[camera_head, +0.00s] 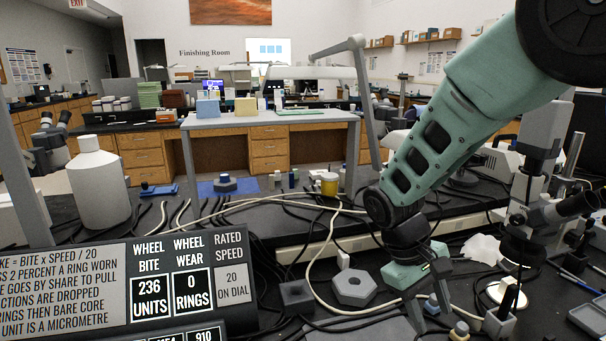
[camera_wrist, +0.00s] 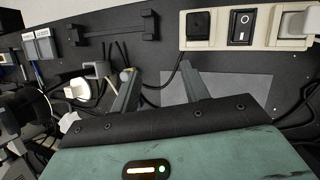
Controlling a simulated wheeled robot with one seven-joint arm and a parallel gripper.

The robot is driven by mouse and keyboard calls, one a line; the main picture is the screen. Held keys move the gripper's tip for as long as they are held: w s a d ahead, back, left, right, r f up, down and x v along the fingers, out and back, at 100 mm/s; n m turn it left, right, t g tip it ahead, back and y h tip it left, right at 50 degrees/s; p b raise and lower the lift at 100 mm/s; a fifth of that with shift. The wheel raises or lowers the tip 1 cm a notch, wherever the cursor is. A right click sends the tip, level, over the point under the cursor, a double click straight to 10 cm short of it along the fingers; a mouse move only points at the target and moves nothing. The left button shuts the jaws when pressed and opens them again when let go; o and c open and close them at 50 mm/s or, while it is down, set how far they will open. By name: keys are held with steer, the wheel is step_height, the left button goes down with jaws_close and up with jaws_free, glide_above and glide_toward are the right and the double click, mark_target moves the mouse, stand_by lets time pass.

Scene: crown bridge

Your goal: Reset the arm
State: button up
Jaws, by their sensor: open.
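My arm reaches down from the upper right in the head view, with my gripper (camera_head: 432,306) low over the dark bench. The two fingers are apart, and I see nothing held between them. In the wrist view my gripper (camera_wrist: 158,88) shows two spread fingers pointing away. Behind them lie a flat grey plate (camera_wrist: 225,88) and the dark bench surface.
A display panel (camera_head: 120,290) stands at the lower left, with a white bottle (camera_head: 98,185) behind it. A grey hexagonal block (camera_head: 354,287) sits left of my gripper. A microscope (camera_head: 540,200) stands at right. Cables cross the bench. A power strip (camera_wrist: 250,28) shows in the wrist view.

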steer(key=s+a+r+n+t+y+p, duration=0.1)
steer(key=s+a+r, duration=0.1)
steer(key=s, duration=0.4)
steer(key=s+a+r+n+t+y+p, duration=0.1)
steer(key=s+a+r+y, duration=0.1)
steer(key=s, duration=0.4)
steer(key=s+a+r+t+y+p, duration=0.1)
steer(key=s+a+r+y, duration=0.1)
steer(key=s+r, duration=0.3)
steer(key=shift+s+a+r+n, duration=0.25)
steer(key=shift+s+a+n, duration=0.15)
steer(key=shift+s+a, duration=0.55)
steer(key=shift+s, duration=0.1)
